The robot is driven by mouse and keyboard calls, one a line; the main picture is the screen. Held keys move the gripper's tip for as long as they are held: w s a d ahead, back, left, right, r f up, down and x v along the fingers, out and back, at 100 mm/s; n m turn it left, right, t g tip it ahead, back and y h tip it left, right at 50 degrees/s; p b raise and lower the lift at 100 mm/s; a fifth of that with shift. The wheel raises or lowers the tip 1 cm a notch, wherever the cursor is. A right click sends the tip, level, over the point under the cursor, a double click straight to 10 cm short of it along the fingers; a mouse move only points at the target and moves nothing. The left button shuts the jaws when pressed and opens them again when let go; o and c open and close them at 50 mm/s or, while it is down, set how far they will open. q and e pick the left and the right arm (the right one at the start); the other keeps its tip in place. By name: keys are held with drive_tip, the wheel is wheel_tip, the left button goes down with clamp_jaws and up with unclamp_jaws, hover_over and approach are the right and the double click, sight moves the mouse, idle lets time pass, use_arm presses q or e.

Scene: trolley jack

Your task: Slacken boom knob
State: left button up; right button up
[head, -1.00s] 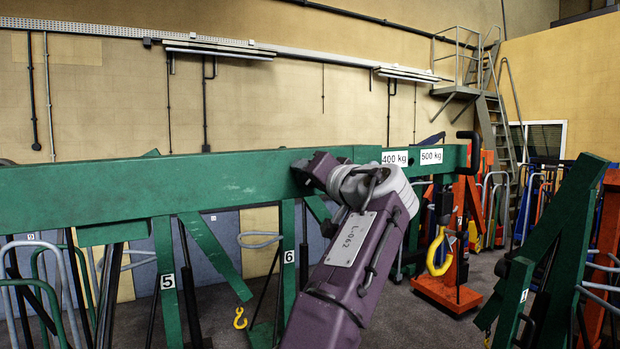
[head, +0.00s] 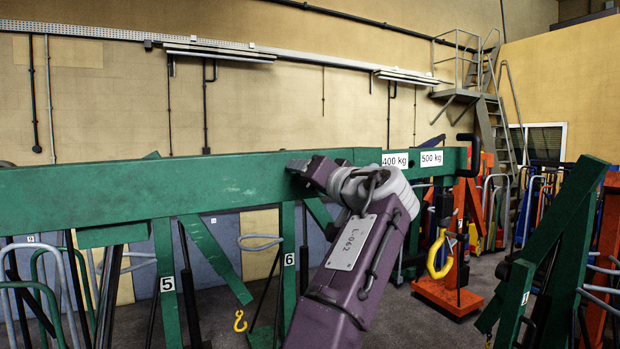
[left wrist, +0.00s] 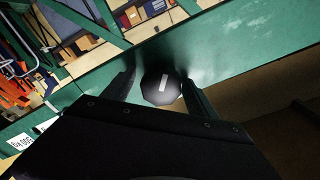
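The green boom (head: 110,190) runs across the head view, with 400 kg and 500 kg labels near its right end. The black, many-sided boom knob (left wrist: 160,88), with a pale mark on its face, shows against the boom's green side in the left wrist view. My left gripper (left wrist: 159,82) has one dark finger on each side of the knob. Narrow gaps seem to show between fingers and knob, so it looks open around it. In the head view my purple left arm hides the knob and the fingers. My right gripper is in no view.
A yellow hook (head: 439,256) hangs below the boom's right end, in front of an orange jack (head: 447,293). Green frame legs (head: 167,285) stand below the boom. Another green frame (head: 560,255) stands at the right.

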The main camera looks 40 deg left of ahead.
use_arm(q)
drive_tip(key=b+v, duration=0.2)
drive_tip(key=v, duration=0.7)
drive_tip(key=shift+s, duration=0.1)
